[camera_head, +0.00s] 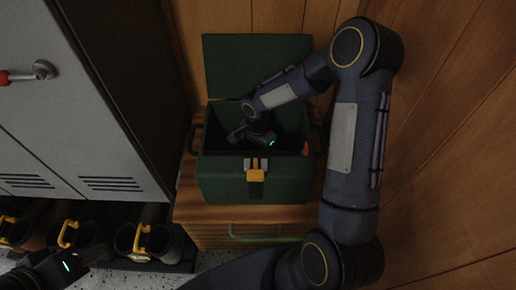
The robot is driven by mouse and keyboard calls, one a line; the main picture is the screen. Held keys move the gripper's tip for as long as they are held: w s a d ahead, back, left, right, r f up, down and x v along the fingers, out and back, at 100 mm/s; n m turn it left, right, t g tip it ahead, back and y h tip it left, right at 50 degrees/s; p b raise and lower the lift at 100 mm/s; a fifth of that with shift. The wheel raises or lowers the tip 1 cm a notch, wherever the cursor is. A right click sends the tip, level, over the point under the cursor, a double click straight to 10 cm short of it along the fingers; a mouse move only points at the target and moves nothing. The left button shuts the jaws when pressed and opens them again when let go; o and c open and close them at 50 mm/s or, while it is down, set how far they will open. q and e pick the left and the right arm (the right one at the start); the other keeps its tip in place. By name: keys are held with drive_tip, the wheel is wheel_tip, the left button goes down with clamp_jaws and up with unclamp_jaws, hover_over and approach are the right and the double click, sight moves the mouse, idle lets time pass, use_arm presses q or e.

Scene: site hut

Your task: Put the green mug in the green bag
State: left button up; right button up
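A dark green box-like container with its lid raised and a yellow latch (255,182) stands on a wooden cabinet; it is the only green container I see, probably the green bag. My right arm comes in from the right and reaches down into it. My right gripper (236,135) is inside the opening, dark against the dark interior; whether it holds anything is unclear. My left gripper (92,256) is at the bottom left, low and far from the container, in front of the boots; its fingers are too dark to read. No green mug can be made out.
The wooden cabinet (188,205) has a drawer handle below the container. A grey locker (75,125) with a red handle stands at the left. Several dark boots (85,235) with yellow loops stand below it. Wood-panelled walls close off the back and right.

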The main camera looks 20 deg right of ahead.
drive_tip(key=shift+r+p, duration=0.3)
wheel_tip(320, 180, up, 12)
drive_tip(key=p, duration=0.3)
drive_tip(key=shift+f, duration=0.15)
